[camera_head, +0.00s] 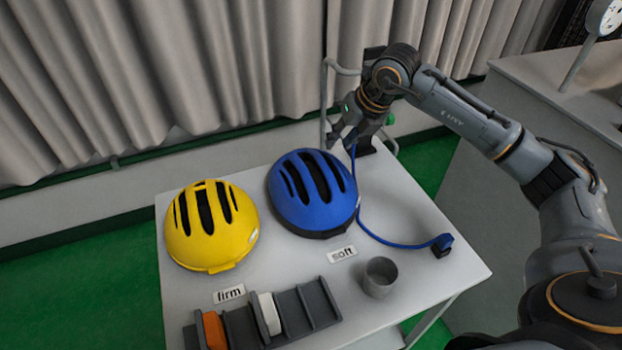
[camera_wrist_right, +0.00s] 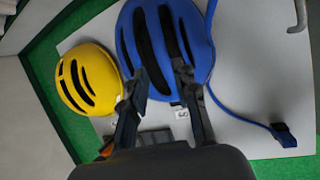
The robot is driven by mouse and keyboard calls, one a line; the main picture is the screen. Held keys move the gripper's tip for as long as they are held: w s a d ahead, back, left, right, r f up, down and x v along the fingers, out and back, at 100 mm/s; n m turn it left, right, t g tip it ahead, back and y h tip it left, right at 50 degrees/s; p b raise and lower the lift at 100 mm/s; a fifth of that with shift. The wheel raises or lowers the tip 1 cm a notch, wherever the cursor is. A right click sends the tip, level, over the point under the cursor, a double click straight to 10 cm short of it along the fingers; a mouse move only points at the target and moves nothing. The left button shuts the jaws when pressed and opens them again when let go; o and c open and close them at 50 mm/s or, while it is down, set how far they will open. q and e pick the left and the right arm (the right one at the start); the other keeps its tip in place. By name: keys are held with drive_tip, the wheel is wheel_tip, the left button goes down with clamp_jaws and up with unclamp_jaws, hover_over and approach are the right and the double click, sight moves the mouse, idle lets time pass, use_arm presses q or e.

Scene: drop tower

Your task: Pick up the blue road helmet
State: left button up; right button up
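The blue road helmet (camera_head: 311,199) sits on the light table, dome up with dark vent slots, behind the "soft" label (camera_head: 342,254). Its blue strap (camera_head: 397,244) trails right across the table to a dark blue buckle (camera_head: 442,244). My right gripper (camera_head: 345,138) is at the helmet's back right edge, pointing down. In the right wrist view its two fingers (camera_wrist_right: 161,78) are apart, with the blue helmet (camera_wrist_right: 150,45) beyond them and nothing clearly held. Whether a finger touches the helmet cannot be told. My left gripper is not in view.
A yellow helmet (camera_head: 208,225) sits left of the blue one, behind the "firm" label (camera_head: 230,293). A grey cup (camera_head: 380,277) and a dark slotted rack (camera_head: 307,306) with orange and white pieces stand in front. A metal rail (camera_head: 325,100) and curtains (camera_head: 200,60) are behind the table.

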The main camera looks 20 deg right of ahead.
sight(322, 161)
drive_tip(key=p+x, duration=0.1)
drive_tip(key=x, duration=0.5)
drive_tip(key=shift+w+a+f, duration=0.2)
drive_tip(key=shift+w+f, duration=0.05)
drive_tip(key=shift+f, duration=0.1)
drive_tip(key=p+x, duration=0.1)
drive_tip(key=x, duration=0.2)
drive_tip(key=shift+w+f+p, duration=0.25)
drive_tip(key=shift+p, duration=0.15)
drive_tip(key=shift+w+f, duration=0.2)
drive_tip(key=shift+f, duration=0.25)
clamp_jaws()
drive_tip(key=shift+r, duration=0.1)
